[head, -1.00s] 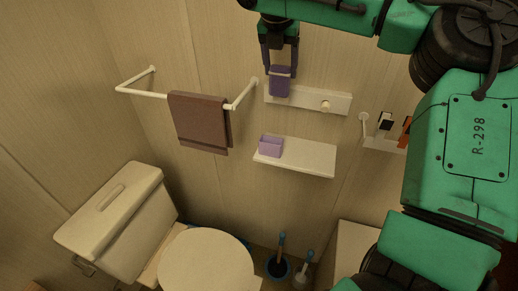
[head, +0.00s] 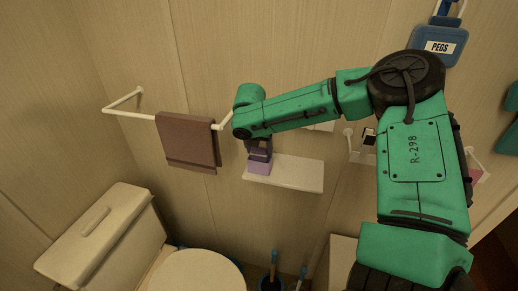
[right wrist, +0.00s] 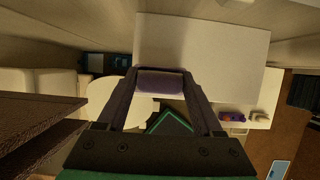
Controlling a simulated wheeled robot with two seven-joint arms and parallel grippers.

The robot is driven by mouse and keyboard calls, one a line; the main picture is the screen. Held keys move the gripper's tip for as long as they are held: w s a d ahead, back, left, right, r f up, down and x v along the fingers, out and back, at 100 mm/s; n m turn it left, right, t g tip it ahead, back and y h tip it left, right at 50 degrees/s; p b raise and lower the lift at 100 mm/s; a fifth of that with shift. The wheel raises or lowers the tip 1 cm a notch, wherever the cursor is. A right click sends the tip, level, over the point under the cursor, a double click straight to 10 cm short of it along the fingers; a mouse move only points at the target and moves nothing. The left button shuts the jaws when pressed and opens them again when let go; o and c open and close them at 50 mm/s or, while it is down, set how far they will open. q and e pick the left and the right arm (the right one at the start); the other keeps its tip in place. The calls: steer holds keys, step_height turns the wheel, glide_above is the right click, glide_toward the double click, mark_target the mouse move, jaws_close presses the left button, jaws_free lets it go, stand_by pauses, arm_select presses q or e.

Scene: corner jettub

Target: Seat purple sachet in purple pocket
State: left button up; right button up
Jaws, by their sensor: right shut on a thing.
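My right gripper (head: 260,145) points down over the left end of the white shelf (head: 300,174). It is shut on the dark purple sachet (head: 258,155), which also shows between the two fingers in the right wrist view (right wrist: 160,82). The light purple pocket (head: 258,168) stands on the shelf's left end, directly below the sachet. The sachet's lower end meets the pocket's top in the head view; I cannot tell how far it is inside. My wrist hides part of the sachet. My left gripper is not in view.
A brown towel (head: 190,140) hangs on a white rail close left of my right wrist. The toilet (head: 110,235) stands lower left. A blue box marked PEGS (head: 438,46) hangs upper right. The shelf right of the pocket is bare.

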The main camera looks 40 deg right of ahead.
steer(key=shift+w+d+f, duration=0.1)
steer(key=shift+f, duration=0.1)
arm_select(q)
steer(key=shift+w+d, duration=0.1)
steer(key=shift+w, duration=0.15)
arm_select(e)
steer(key=shift+f, duration=0.1)
steer(key=o, duration=1.3)
steer(key=shift+o, duration=0.2)
steer(key=shift+r, duration=0.2)
arm_select(q)
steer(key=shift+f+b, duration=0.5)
steer(key=shift+b, duration=0.1)
arm_select(e)
steer(key=v, duration=1.2)
steer(key=shift+f, duration=0.1)
